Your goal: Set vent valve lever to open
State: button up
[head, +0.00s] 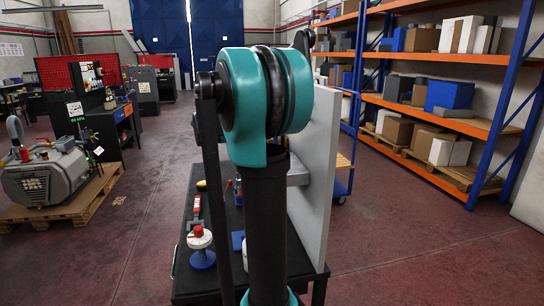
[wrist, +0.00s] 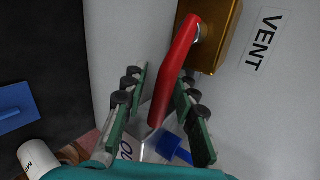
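The vent valve lever (wrist: 175,65) is a long red handle in the wrist view. It runs from a brass valve body (wrist: 217,38) at the top down and left to the lower middle. The valve body sits on a pale panel beside a label reading VENT (wrist: 262,40). My gripper (wrist: 163,82) is open, with its green-padded fingers on either side of the lever. There is a gap at the left finger; I cannot tell whether the right finger touches. In the head view my arm hides the lever and gripper, and the grey panel (head: 318,165) shows edge-on.
A black table (head: 222,279) carries a red-topped white and blue item (head: 200,248) and a red-handled tool (head: 196,207). In the wrist view a blue object (wrist: 174,147) and a partly hidden label (wrist: 126,150) lie beyond the fingers. Shelving (head: 440,125) stands right.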

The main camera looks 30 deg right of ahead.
jog(key=v, duration=1.1)
jog(key=shift+s+a, duration=0.1)
jog(key=shift+s, duration=0.05)
